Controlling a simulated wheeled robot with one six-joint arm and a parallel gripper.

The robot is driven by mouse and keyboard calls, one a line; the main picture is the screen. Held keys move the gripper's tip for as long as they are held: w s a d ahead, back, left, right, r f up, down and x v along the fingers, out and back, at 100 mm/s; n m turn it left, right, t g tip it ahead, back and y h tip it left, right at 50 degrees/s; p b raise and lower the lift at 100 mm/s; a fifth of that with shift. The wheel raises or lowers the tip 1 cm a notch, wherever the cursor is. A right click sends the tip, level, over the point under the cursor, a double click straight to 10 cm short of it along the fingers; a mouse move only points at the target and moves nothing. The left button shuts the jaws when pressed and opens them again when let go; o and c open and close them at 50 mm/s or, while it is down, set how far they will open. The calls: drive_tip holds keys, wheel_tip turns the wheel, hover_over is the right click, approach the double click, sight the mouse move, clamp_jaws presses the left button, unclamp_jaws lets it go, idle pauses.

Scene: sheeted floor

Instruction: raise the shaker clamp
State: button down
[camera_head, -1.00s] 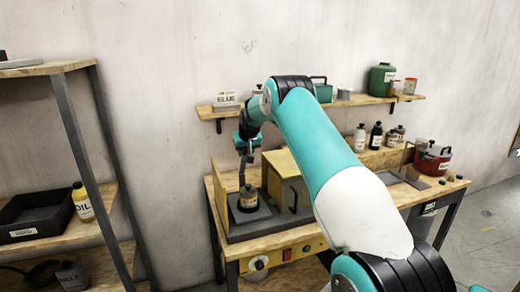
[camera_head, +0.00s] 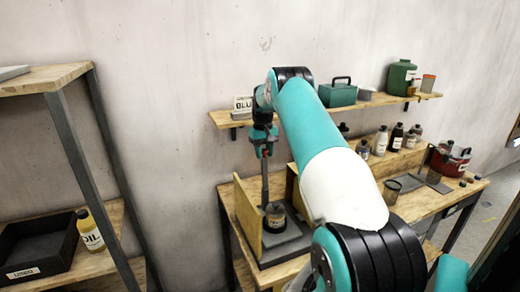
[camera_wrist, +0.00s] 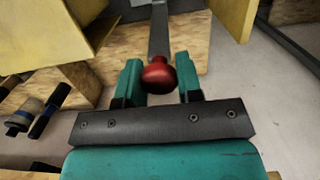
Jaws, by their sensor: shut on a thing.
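My gripper (camera_head: 264,148) is at the top of the shaker clamp's grey bar (camera_head: 265,182), above the left end of the bench. In the wrist view, the two teal fingers of my gripper (camera_wrist: 158,80) sit on either side of the clamp's red knob (camera_wrist: 158,76). The knob is at the end of the grey bar (camera_wrist: 158,32). In the head view the bar stands nearly upright. A dark can (camera_head: 275,218) with a pale label stands on the shaker's dark base (camera_head: 284,248), beside a yellow side panel (camera_head: 247,220). I cannot tell whether the bar touches the can.
My arm hides part of the bench (camera_head: 420,200). Several bottles (camera_head: 397,138) and a red pot (camera_head: 450,160) stand to its right. A wall shelf (camera_head: 370,100) behind holds a teal box (camera_head: 338,94) and a green can (camera_head: 400,76). A rack (camera_head: 50,78) stands at left.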

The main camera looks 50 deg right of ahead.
drive_tip(key=shift+d, duration=0.2)
drive_tip(key=c, duration=0.8)
unclamp_jaws()
drive_tip(key=shift+f, duration=0.1)
wheel_tip(320, 180, up, 18)
drive_tip(key=w+d+p, duration=0.1)
drive_tip(key=shift+w+f, duration=0.2)
drive_tip(key=shift+f, duration=0.05)
